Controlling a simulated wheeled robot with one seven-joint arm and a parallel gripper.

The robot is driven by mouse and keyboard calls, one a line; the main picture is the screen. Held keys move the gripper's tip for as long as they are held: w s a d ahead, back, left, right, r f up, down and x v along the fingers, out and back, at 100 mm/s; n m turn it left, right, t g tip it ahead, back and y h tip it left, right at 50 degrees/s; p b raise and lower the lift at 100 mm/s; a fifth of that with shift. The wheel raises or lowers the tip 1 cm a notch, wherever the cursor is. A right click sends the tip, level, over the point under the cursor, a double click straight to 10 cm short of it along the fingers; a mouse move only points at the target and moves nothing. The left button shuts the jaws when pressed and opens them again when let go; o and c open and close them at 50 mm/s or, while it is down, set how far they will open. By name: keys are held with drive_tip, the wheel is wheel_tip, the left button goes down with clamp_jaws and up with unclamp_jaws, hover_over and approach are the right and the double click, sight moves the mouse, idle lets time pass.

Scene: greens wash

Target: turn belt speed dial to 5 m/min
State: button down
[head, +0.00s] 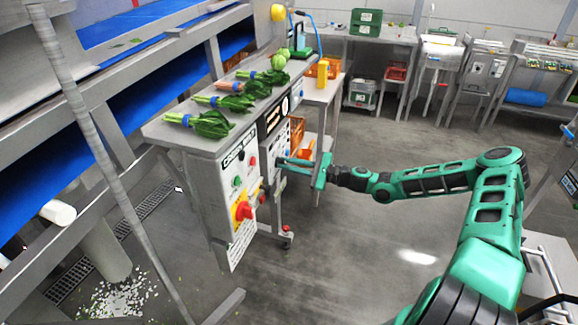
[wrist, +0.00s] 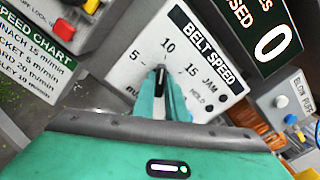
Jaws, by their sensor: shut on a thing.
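The belt speed dial (wrist: 161,75) is a small dark knob on a white plate (wrist: 185,58) lettered BELT SPEED, with marks 5, 10 and 15 around it. Its upper end points up towards the 10 mark, as far as I can tell. My gripper (wrist: 160,92) is shut on the dial, with a teal finger on each side, and hides its lower part. In the head view my gripper (head: 284,165) reaches from the right to the side of the grey control cabinet (head: 222,170), where it hides the dial.
A black counter (wrist: 255,30) reads 0. A red emergency knob (head: 242,210) is on the cabinet. Leafy bunches (head: 212,124) lie on top.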

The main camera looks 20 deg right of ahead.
drive_tip(key=shift+s+a+f+n, duration=0.1)
drive_tip(key=shift+n, duration=1.65)
drive_tip(key=shift+s+a+f+n, duration=0.1)
drive_tip(key=shift+a+f+n, duration=0.05)
drive_tip(key=shift+n, duration=1.65)
drive_tip(key=shift+a+f+n, duration=0.1)
drive_tip(key=shift+n, duration=1.65)
drive_tip(key=c, duration=1.8)
unclamp_jaws()
drive_tip(key=shift+f, duration=0.1)
drive_tip(key=shift+d, duration=0.1)
drive_tip(key=v, duration=1)
drive_tip(key=shift+d, duration=0.35)
